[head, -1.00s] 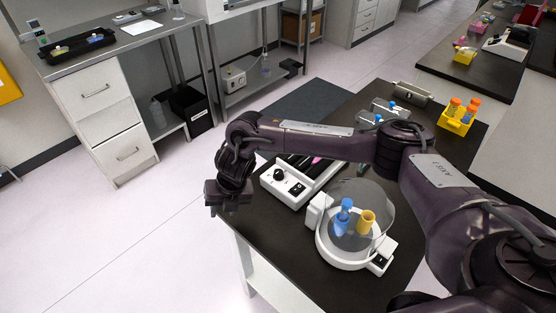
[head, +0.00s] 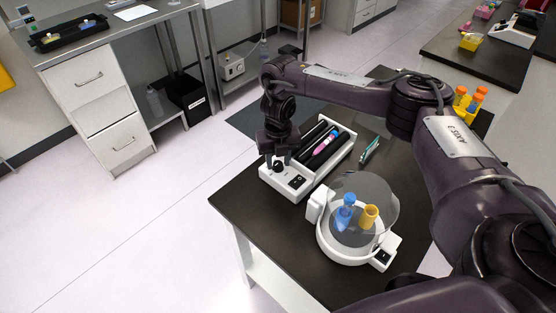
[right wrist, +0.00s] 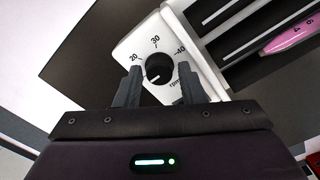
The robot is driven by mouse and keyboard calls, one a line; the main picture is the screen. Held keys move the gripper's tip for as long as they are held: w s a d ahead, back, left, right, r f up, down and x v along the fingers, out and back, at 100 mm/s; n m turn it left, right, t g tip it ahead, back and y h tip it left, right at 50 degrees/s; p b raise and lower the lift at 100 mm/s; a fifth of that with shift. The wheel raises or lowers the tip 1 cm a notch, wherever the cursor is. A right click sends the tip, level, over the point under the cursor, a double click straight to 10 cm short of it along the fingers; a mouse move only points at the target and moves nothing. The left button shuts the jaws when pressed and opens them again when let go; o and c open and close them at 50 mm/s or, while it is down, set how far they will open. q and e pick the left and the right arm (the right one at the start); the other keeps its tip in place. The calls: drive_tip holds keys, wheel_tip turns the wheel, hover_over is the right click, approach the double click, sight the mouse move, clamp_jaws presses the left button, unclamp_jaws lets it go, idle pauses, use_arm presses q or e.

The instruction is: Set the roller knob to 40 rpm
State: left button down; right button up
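The roller (head: 323,175) is a white device on the dark bench, with dark rollers and a pink tube with a blue cap (head: 326,143). Its black knob (head: 277,167) is at the near-left end of the panel. The right wrist view shows the knob (right wrist: 159,68) closer, with 20, 30 and 40 rpm marks around it. A short white line on it points to the lower left, away from the 40. My right gripper (head: 277,157) points down over it. Its fingers (right wrist: 160,87) are apart, one on each side of the knob; contact cannot be told. My left gripper is out of view.
A white centrifuge with a clear lid (head: 335,242) stands close to the roller, holding a blue and a yellow tube. A black switch (head: 296,182) sits beside the knob. A yellow tube rack (head: 480,117) stands farther back. The front-left bench top (head: 245,200) is clear.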

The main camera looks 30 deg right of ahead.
drive_tip(key=shift+f, duration=0.2)
drive_tip(key=shift+c, duration=0.4)
drive_tip(key=c, duration=0.6)
drive_tip(key=shift+c, duration=0.2)
